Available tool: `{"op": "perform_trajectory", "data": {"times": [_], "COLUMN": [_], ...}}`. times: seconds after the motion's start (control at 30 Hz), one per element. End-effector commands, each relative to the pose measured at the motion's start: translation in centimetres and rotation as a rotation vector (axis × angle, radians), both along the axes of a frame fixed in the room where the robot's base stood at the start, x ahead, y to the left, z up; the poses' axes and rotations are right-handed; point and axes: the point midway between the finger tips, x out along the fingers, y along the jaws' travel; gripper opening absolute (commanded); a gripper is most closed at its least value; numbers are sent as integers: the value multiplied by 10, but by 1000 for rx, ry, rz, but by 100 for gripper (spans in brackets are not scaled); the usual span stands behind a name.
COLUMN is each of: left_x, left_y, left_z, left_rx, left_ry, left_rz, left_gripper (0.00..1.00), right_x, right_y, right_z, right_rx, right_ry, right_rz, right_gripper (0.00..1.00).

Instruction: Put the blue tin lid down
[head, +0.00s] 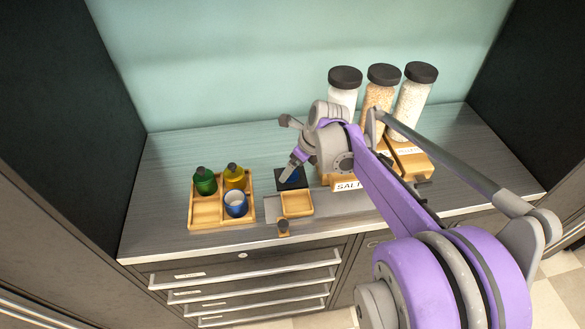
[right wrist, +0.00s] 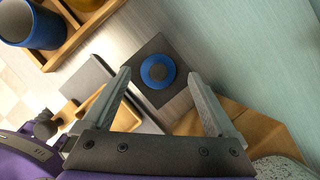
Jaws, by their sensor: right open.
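The blue tin lid (right wrist: 158,72) is a round blue disc with a darker centre. It lies flat on a dark square mat (right wrist: 150,45) in the right wrist view. My right gripper (right wrist: 159,78) is open, with a fingertip to either side of the lid in the picture and a visible gap to it. In the head view the right gripper (head: 291,172) is over the dark mat (head: 303,183) and mostly hides the lid. The open blue tin (head: 236,210) stands in the wooden tray (head: 205,216) at the left. My left gripper is out of view.
The tray also holds a green bottle (head: 204,183) and a yellow bottle (head: 234,178). A small wooden dish (head: 297,204) sits just in front of the mat. Tall black-capped jars (head: 379,92) stand behind to the right. The counter's left rear (head: 180,150) is clear.

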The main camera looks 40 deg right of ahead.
Motion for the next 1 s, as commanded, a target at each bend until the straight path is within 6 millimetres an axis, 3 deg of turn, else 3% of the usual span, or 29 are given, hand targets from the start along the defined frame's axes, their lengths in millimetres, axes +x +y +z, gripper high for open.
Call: {"op": "perform_trajectory", "data": {"times": [0.3,0.5,1.0], "left_x": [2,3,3], "left_y": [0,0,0], "left_z": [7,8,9], "left_rx": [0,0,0], "left_ry": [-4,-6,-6], "left_rz": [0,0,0], "left_gripper": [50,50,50], "right_x": [-26,-36,-39], "right_y": [-8,-11,-11], "right_z": [65,90,97], "right_rx": [1,0,1], "right_ry": [0,0,0], "right_rz": [-2,-1,0], "right_gripper": [92,92,92]}}
